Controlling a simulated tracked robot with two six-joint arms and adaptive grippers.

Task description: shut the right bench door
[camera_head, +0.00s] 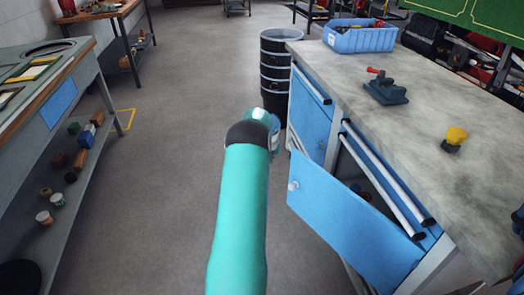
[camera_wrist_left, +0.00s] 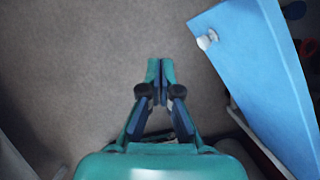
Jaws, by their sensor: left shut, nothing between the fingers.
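The right bench door (camera_head: 345,225) is a blue panel with a small pale knob (camera_head: 294,185). It stands swung open from the bench, and part of the opening shows behind it. In the left wrist view the door (camera_wrist_left: 262,80) slants down the right side, with its knob (camera_wrist_left: 207,40) near the upper end. My left gripper (camera_wrist_left: 160,68) is shut and empty, over the floor to the left of the door and apart from it. In the head view my teal arm largely hides this gripper. My right gripper is not in view.
The workbench (camera_head: 415,125) carries a blue bin (camera_head: 360,36), a dark tool with a red handle (camera_head: 384,88) and a yellow-topped item (camera_head: 454,138). A dark drum (camera_head: 277,65) stands beyond its left end. Another table (camera_head: 75,70) stands at left. Floor between is clear.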

